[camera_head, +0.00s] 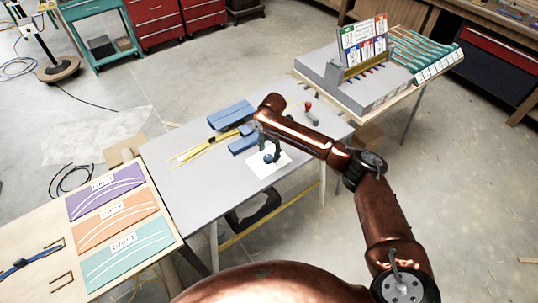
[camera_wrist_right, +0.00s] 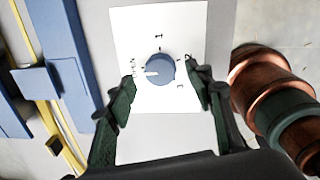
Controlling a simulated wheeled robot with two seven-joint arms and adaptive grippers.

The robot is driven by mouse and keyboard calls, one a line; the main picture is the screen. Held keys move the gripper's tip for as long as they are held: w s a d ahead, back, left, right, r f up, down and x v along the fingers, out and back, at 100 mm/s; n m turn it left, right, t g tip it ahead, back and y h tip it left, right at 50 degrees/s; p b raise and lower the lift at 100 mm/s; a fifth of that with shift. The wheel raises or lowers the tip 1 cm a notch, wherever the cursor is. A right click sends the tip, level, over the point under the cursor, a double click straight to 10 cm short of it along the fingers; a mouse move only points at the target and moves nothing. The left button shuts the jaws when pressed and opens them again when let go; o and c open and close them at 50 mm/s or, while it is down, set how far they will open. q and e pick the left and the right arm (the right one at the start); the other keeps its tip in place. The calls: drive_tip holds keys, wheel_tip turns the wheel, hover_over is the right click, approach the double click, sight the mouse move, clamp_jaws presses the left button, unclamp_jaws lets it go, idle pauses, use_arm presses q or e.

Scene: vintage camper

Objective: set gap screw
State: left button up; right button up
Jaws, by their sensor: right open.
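The gap screw shows as a round blue knob (camera_wrist_right: 160,69) on a white dial card (camera_wrist_right: 185,20). Its white pointer mark faces left, toward the lettering at the card's left; the marks 1, 2 and 3 lie around the top and right. In the head view the knob (camera_head: 269,158) and card (camera_head: 262,173) lie near the front edge of the grey table. My right gripper (camera_wrist_right: 161,78) is open, with one dark green finger on each side of the knob. Gaps show between fingers and knob; I cannot tell its height above the card. My left gripper is not in view.
Blue blocks (camera_head: 231,115) and yellow rails (camera_head: 196,153) lie on the table left of the card. A red-topped lever (camera_head: 308,106) stands behind my right arm. Coloured panels (camera_head: 104,191) lie on the left bench; a rack with cards (camera_head: 364,47) stands at the back right.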

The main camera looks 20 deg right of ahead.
sight(268, 159)
drive_tip(key=shift+w+f, duration=0.1)
drive_tip(key=shift+f, duration=1.25)
drive_tip(key=c, duration=1.2)
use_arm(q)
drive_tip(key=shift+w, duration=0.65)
use_arm(e)
drive_tip(key=shift+o, duration=0.2)
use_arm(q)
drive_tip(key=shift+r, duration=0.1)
